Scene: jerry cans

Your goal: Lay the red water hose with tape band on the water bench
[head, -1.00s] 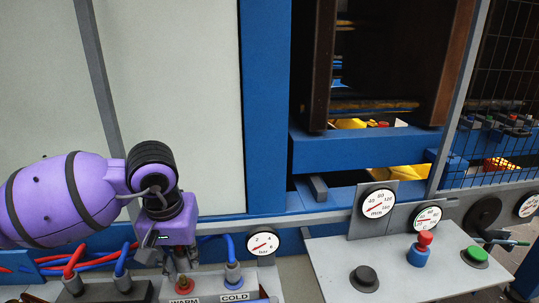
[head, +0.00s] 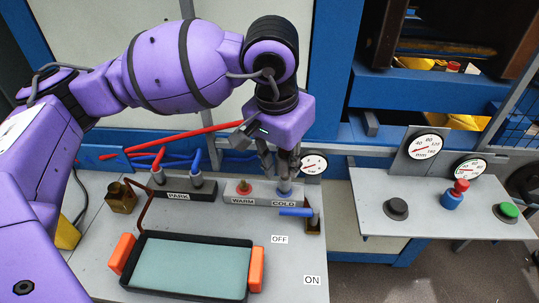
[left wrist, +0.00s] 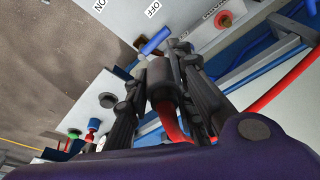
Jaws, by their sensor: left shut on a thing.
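The water bench (head: 100,190) is a grey panel at the lower left of the head view. It carries a PARK block (head: 178,196) with red and blue hose ends, and a block marked WARM (head: 243,199) and COLD. My left gripper (head: 279,168) is over the COLD side in the head view. In the left wrist view its fingers (left wrist: 166,92) are shut on a black hose end with red hose (left wrist: 170,125) below it. A long red line (head: 180,139) runs behind the bench; whether it joins the held hose is unclear. No tape band is discernible. My right gripper is out of view.
A blue lever (head: 295,212) stands beside OFF and ON labels. A second panel (head: 430,215) with buttons and gauges is to the right.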

